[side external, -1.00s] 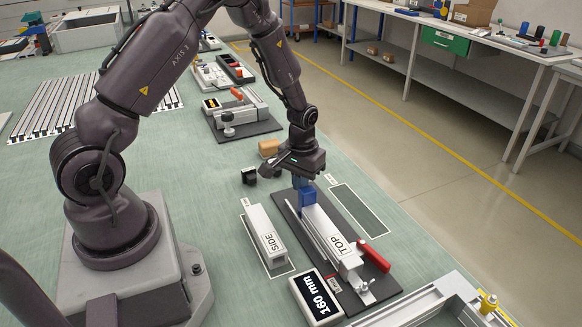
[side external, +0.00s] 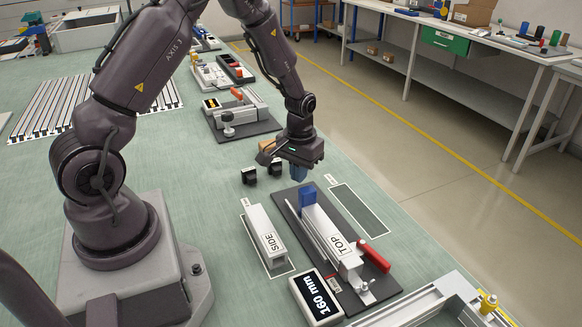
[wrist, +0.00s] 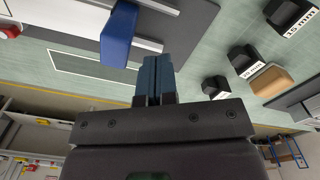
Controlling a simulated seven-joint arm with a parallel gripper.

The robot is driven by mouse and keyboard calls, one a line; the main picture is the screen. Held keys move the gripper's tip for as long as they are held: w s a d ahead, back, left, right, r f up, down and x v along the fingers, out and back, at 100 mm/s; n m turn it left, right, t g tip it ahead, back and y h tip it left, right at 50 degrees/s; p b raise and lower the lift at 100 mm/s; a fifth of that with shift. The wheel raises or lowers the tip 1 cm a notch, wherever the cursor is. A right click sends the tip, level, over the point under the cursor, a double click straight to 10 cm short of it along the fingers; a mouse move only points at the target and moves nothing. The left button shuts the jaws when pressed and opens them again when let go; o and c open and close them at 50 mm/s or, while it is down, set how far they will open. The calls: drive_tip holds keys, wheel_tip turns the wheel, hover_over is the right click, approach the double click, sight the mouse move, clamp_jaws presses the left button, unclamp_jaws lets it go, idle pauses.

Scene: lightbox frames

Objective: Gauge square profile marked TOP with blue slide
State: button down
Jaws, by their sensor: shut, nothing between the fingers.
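The square profile marked TOP (side external: 322,230) lies along a dark gauge base with a rail. The blue slide (side external: 307,196) stands at the far end of that base, by the profile's end. It also shows in the wrist view (wrist: 118,34), left of the fingers and apart from them. My gripper (side external: 299,173) is above the table just beyond the blue slide, fingers pointing down. In the wrist view its blue-grey fingers (wrist: 155,78) are together with nothing between them. A display reading 160 mm (side external: 316,298) sits at the gauge's near end. A red handle (side external: 374,257) is beside the profile.
A profile marked SIDE (side external: 264,236) lies left of the gauge. An empty dark outlined patch (side external: 358,208) lies to its right. Black blocks (side external: 249,176) and a tan block (wrist: 271,82) are near my gripper. Another gauge fixture (side external: 240,115) stands farther back.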

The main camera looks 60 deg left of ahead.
drive_tip(key=shift+r, duration=2.4)
drive_tip(key=s+d+r+m+t, duration=0.2)
drive_tip(key=s+d+r, duration=0.4)
drive_tip(key=r, duration=0.5)
drive_tip(key=s+d+r+m+t, duration=0.3)
drive_tip(key=s+d+r, duration=0.3)
drive_tip(key=s+r, duration=0.5)
drive_tip(key=shift+d+r+m+t, duration=0.2)
drive_tip(key=shift+d+m+t, duration=0.1)
drive_tip(key=shift+m, duration=0.2)
